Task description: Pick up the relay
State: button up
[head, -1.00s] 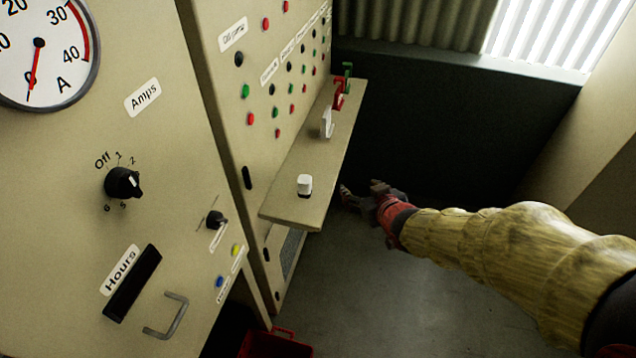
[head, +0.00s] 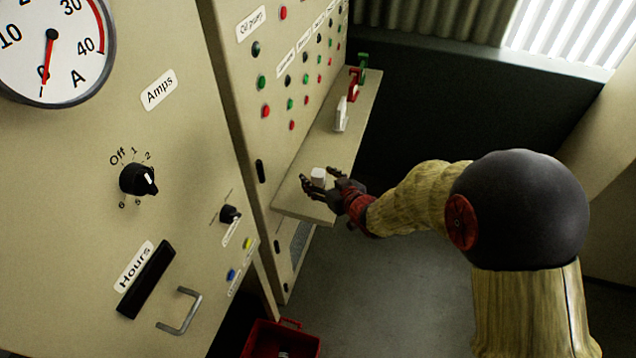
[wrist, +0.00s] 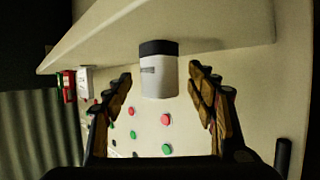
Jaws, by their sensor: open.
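The relay (head: 319,176) is a small white block with a dark base, standing on the shelf (head: 290,203) of the cabinet. In the wrist view the relay (wrist: 158,70) appears upside down, its dark base against the shelf (wrist: 215,27). My gripper (head: 312,183) is at the shelf, its fingers open around the relay's sides. In the wrist view my gripper (wrist: 160,84) has one finger left and one right of the relay, with a gap on both sides. Part of the relay is hidden by the fingers in the head view.
White (head: 341,115), red (head: 353,84) and green (head: 362,66) items stand farther along the shelf. The panel (head: 262,135) with several coloured buttons rises behind the shelf. A red crate (head: 283,340) is on the floor below. The near shelf end is clear.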

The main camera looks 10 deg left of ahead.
jog(key=shift+w+a+f, duration=0.15)
jog(key=shift+w+a, duration=0.1)
jog(key=shift+w, duration=0.1)
jog(key=shift+c, duration=0.5)
jog(key=c, duration=1.1)
jog(key=shift+c, duration=0.4)
